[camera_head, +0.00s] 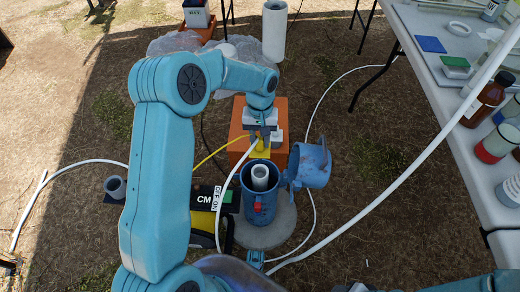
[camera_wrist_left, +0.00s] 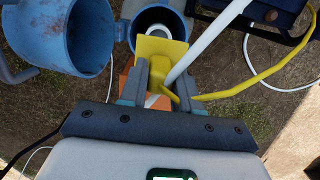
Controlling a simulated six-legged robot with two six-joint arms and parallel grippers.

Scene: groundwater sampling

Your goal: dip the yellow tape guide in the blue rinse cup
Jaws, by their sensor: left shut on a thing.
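My left gripper (camera_head: 262,138) is shut on the yellow tape guide (camera_head: 262,151), just behind the open blue casing (camera_head: 259,208). In the left wrist view the yellow tape guide (camera_wrist_left: 160,48) sits between the fingertips of my left gripper (camera_wrist_left: 158,70), and its plate overlaps the view of the casing mouth. The guide appears outside the casing; the height gap is unclear. A white pipe (camera_head: 260,175) stands inside the casing. The blue lid (camera_head: 310,166) hangs open to the right, and shows in the wrist view too (camera_wrist_left: 88,38). I cannot pick out the blue rinse cup with certainty.
An orange box (camera_head: 238,130) stands behind the casing. A black and yellow tape reel (camera_head: 205,222) is left of it, with yellow tape (camera_head: 211,155) running to the guide. White tubing (camera_head: 405,165) crosses the right. A table (camera_head: 450,110) with bottles stands at right.

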